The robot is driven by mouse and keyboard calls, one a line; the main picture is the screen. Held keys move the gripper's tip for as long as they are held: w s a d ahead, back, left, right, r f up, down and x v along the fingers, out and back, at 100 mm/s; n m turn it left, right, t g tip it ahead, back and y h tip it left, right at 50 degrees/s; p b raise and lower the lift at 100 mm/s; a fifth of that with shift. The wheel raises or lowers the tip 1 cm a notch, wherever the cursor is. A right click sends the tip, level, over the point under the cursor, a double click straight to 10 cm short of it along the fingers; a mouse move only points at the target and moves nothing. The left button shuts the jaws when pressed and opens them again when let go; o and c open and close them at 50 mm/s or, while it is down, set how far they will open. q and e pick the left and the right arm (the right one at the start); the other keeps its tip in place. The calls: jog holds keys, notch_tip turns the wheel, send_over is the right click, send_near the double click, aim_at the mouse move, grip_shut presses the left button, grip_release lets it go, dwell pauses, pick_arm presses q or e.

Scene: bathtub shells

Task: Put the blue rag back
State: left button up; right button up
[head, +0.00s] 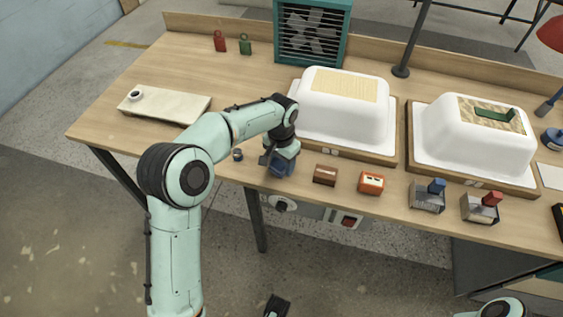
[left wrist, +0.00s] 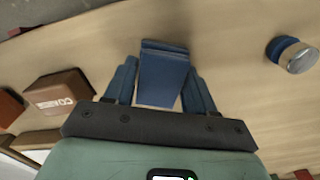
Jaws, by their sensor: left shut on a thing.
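My left gripper (head: 268,160) is over the near edge of the workbench, left of the brown box, pointing down. It is shut on the blue rag (head: 283,164), which shows below the wrist. In the left wrist view, the blue rag (left wrist: 163,78) is a folded block between the two fingers of my left gripper (left wrist: 160,85). Bench wood shows around it; I cannot tell whether the rag touches the bench.
A brown box (head: 325,175) and an orange box (head: 371,183) stand right of the gripper. A small round jar (head: 238,154) is on its left. White tub shells (head: 345,112) (head: 475,140) sit behind. A pale slab (head: 165,104) lies at the left.

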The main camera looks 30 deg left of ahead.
aim_at(281, 162)
pick_arm(q)
jog(key=shift+f, duration=0.15)
jog(key=o, duration=1)
notch_tip(281, 162, up, 12)
jog(key=shift+r+p, duration=0.25)
jog(key=shift+p, duration=0.85)
jog(key=shift+f, duration=0.1)
